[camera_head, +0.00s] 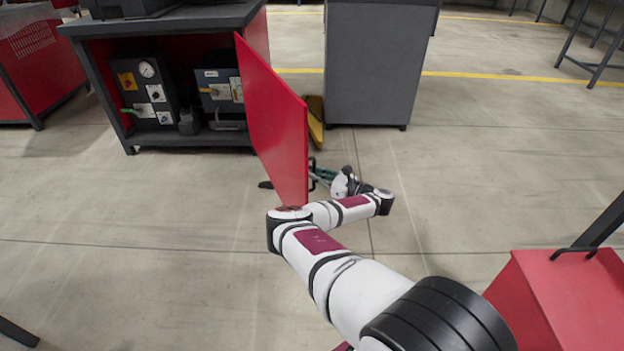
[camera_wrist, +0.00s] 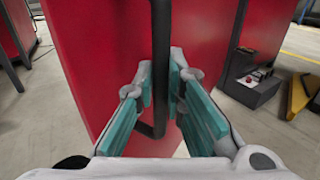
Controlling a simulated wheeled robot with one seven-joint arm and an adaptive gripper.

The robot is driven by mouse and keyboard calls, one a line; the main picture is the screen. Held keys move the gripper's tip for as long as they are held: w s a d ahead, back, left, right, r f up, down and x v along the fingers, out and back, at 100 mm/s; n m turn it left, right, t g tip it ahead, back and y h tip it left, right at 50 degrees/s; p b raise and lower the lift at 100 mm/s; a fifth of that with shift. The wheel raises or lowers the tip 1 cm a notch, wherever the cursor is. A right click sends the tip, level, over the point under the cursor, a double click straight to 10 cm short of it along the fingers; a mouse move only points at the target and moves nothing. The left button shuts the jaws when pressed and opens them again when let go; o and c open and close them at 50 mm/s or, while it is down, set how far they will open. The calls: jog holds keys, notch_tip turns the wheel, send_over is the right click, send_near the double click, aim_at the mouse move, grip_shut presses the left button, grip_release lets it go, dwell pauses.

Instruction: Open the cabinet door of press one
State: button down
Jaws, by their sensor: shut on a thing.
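The red cabinet door (camera_head: 274,118) stands swung open, out from the right side of the dark cabinet (camera_head: 262,20) on the left. Its dark bar handle (camera_wrist: 160,70) runs upright in the wrist view, and a bit of the handle shows past the door's edge in the head view. My gripper (camera_wrist: 161,112) has its teal-padded fingers on either side of the handle, shut on it. In the head view my gripper is partly hidden behind the door.
A grey cabinet (camera_head: 377,65) stands right of the open door, with a yellow piece (camera_head: 316,122) beside it. A red box with a black handle (camera_head: 566,300) is at the lower right.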

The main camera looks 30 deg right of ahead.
jog(key=shift+w+a+r, duration=0.1)
jog(key=shift+w+r, duration=0.1)
jog(key=shift+w, duration=0.05)
jog(key=c, duration=1.7)
grip_release()
jog(key=shift+o, duration=0.2)
jog(key=shift+f, duration=0.1)
jog(key=shift+s, duration=0.1)
